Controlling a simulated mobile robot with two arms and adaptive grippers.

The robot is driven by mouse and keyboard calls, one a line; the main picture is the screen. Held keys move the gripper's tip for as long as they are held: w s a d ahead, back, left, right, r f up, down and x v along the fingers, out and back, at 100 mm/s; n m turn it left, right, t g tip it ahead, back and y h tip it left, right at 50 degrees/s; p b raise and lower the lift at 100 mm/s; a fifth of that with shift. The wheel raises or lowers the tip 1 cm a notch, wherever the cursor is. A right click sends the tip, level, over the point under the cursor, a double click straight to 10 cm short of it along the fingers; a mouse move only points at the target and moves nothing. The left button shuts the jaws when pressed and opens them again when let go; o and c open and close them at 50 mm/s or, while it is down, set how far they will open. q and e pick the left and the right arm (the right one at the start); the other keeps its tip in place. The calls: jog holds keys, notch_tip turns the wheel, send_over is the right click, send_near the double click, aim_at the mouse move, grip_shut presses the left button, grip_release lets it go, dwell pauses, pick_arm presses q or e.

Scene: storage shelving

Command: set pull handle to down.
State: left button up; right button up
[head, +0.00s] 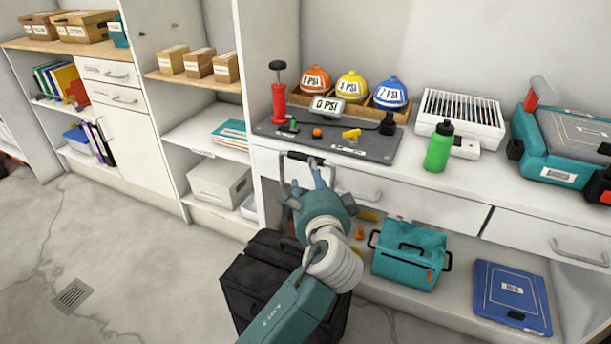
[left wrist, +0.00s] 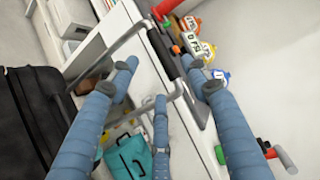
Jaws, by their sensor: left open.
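The black suitcase (head: 262,275) stands upright on the floor in front of the shelving, partly hidden by my left arm. Its pull handle (head: 298,156) is raised, with a dark grip on grey rods. In the left wrist view the suitcase (left wrist: 28,120) is at the left, and the handle's dark grip (left wrist: 163,52) runs between my finger tips. My left gripper (head: 314,174) is open, close to the handle's top; its blue fingers also show in the left wrist view (left wrist: 165,78). I cannot tell whether they touch the handle. My right gripper is out of view.
The floor at left is clear.

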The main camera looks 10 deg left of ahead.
aim_at(306, 161)
pick_arm(q)
jog(key=b+x, duration=0.1)
jog(key=x, duration=0.8)
jog(key=shift+w+f, duration=0.1)
jog(key=shift+w, duration=0.15)
jog(key=shift+w+a+b, duration=0.2)
jog(key=shift+w+b, duration=0.1)
jog(key=shift+w, duration=0.2)
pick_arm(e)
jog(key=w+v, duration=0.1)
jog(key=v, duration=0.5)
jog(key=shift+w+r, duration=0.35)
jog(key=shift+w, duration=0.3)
pick_arm(q)
grip_shut()
